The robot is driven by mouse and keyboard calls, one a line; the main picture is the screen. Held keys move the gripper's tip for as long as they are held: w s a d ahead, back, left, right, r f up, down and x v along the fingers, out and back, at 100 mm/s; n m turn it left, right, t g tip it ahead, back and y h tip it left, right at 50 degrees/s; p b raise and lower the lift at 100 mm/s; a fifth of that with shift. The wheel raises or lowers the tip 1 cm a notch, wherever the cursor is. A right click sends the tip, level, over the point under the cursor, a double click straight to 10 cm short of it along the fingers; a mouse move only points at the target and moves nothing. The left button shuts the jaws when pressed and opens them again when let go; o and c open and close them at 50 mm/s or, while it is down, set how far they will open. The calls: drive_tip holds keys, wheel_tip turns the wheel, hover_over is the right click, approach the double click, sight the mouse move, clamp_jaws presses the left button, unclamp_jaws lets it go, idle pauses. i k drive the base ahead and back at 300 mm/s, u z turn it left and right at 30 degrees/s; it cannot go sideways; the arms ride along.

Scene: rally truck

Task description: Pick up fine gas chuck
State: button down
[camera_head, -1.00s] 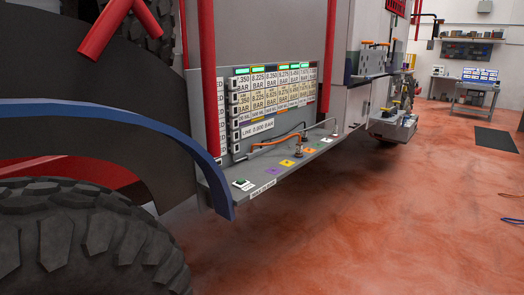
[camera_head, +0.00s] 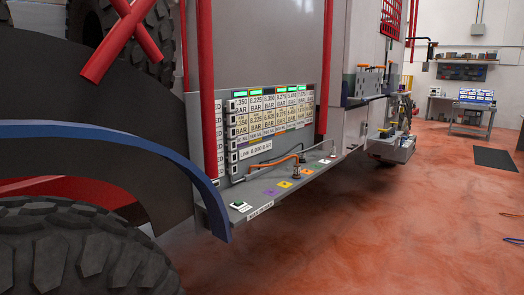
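No thing in view can be named the fine gas chuck with certainty. A small brass-coloured fitting (camera_head: 296,173) stands on the grey ledge (camera_head: 262,203) under the truck's gauge panel. An orange hose (camera_head: 272,163) lies along the back of that ledge and runs toward the fitting. A dark hose curves up beside it; whether either joins the fitting is too small to tell. My gripper is not in view.
A blue fender (camera_head: 150,137) and big tyre (camera_head: 75,250) fill the left. Red posts (camera_head: 207,90) stand before the panel.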

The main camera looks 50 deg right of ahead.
sight(332, 153)
drive_tip(key=k, duration=1.3)
drive_tip(key=z, duration=0.2)
drive_tip(key=i, duration=0.8)
drive_tip(key=z, duration=0.85)
drive_tip(key=i, duration=0.85)
drive_tip(key=z, duration=0.45)
